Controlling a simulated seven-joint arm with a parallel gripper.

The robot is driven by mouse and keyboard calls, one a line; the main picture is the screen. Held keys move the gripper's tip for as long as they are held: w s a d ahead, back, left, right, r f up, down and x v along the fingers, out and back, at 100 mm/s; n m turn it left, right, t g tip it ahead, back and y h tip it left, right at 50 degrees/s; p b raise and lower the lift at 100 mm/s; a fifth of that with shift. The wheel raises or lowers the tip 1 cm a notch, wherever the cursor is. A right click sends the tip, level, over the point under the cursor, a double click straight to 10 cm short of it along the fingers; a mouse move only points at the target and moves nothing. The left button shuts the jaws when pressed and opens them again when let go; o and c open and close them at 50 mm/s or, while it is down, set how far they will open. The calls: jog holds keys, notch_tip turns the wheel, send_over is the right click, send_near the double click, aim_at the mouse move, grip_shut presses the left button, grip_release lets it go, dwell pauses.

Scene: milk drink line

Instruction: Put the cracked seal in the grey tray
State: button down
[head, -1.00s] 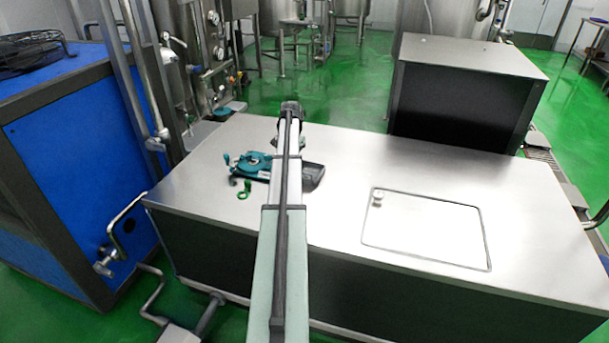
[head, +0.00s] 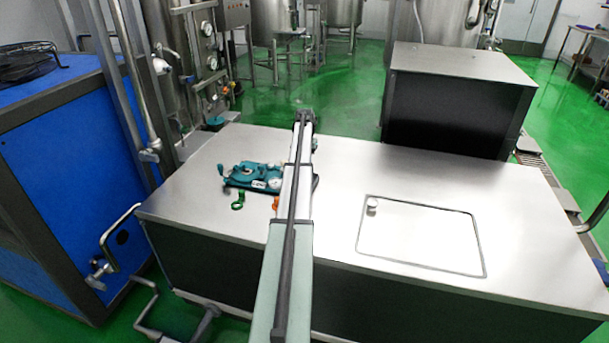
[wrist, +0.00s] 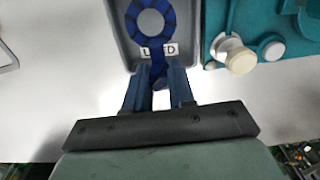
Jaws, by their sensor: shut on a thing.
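In the wrist view, my gripper (wrist: 161,76) is shut on the tab of a blue ring-shaped seal (wrist: 131,21). The ring has darker patches; I cannot make out a crack for certain. The seal is over the grey tray (wrist: 116,40), whose near end shows around it. I cannot tell whether the seal touches the tray floor. A white label with dark letters, partly covered by the seal's tab, shows in the tray. In the head view my arm hides the gripper, the seal and most of the tray; a dark edge of it (head: 316,182) shows right of the arm.
A teal fixture (head: 255,176) stands left of the arm, close beside the tray, with a pale round knob (wrist: 234,57) in the wrist view. A green ring (head: 238,201) and an orange piece (head: 275,203) lie in front. The steel top right of my arm is largely clear around a panel (head: 420,235).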

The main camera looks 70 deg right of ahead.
jog(key=shift+f, duration=2.9)
jog(key=shift+f, duration=0.1)
jog(key=c, duration=1)
grip_release()
jog(key=shift+o, duration=0.2)
notch_tip(320, 180, up, 12)
jog(key=shift+r, duration=0.15)
